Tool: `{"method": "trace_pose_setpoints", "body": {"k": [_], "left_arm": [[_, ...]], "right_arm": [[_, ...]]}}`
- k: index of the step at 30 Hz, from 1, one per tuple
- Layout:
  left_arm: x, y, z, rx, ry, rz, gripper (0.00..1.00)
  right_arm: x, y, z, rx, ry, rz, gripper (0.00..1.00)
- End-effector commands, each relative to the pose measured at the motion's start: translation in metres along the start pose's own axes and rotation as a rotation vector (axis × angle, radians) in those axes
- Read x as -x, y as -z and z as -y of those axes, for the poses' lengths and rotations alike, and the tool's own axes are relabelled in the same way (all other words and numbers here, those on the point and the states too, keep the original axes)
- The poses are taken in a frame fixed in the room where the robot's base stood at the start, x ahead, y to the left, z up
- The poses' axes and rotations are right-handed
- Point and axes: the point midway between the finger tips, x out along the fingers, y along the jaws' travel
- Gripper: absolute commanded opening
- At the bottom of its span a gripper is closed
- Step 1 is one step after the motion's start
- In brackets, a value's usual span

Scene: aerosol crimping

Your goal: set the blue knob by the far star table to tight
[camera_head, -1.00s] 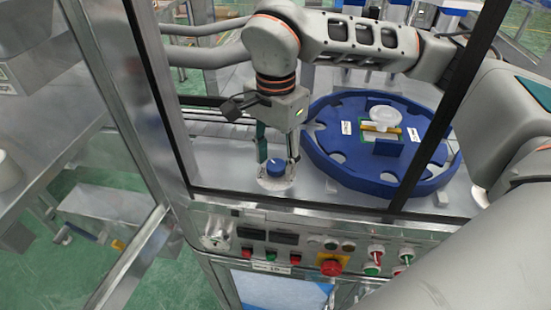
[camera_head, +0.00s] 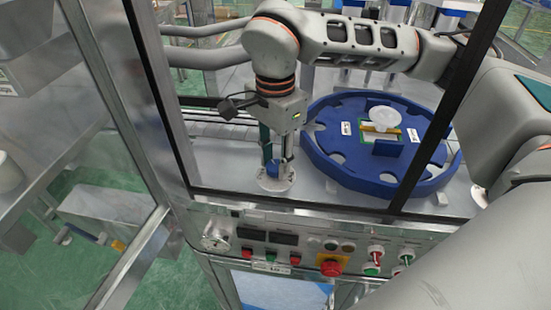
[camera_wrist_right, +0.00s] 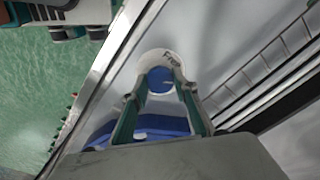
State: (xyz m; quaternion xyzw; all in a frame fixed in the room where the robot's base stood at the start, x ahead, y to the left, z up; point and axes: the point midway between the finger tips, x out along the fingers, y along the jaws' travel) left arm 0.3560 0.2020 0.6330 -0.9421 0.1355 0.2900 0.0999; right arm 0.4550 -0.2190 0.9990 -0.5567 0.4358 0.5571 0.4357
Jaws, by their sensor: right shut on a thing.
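The blue knob (camera_head: 271,171) stands on a round pale dial plate on the machine deck, left of the blue star table (camera_head: 320,160). My right gripper (camera_head: 276,163) points down over the knob, shut on it, with one finger on each side. In the right wrist view the knob (camera_wrist_right: 160,79) sits between the tips of my right gripper (camera_wrist_right: 158,92). The word "Free" shows on the plate beside the knob there; the rest of the plate's marking is hidden or unreadable. My left gripper is not in view.
A dark frame post (camera_head: 440,120) crosses in front of the star table. A control panel (camera_head: 300,243) with several buttons and a red emergency stop (camera_head: 331,267) runs along the front. An open glazed door frame (camera_head: 135,255) stands at the left.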

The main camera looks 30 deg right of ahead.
Motion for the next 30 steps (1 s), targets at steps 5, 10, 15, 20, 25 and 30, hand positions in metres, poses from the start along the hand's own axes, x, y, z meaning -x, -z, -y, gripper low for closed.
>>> {"method": "trace_pose_setpoints", "body": {"k": [5,10,15,20,25,30], "left_arm": [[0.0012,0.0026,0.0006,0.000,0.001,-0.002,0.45],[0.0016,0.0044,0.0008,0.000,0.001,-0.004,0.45],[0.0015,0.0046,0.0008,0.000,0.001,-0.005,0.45],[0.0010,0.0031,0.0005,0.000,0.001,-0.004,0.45],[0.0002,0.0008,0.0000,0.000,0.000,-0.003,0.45],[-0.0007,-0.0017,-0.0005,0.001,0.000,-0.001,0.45]], "right_arm": [[0.0007,0.0004,-0.0001,-0.141,-0.001,-0.001,0.07],[0.0006,0.0006,0.0004,-0.302,0.001,-0.001,0.07],[0.0002,0.0005,0.0007,-0.463,0.000,0.000,0.07],[0.0002,0.0008,0.0010,-0.616,0.001,-0.001,0.07],[-0.0001,0.0009,0.0009,-0.778,0.000,-0.001,0.07],[-0.0003,0.0009,0.0010,-0.939,0.000,-0.001,0.07]]}}
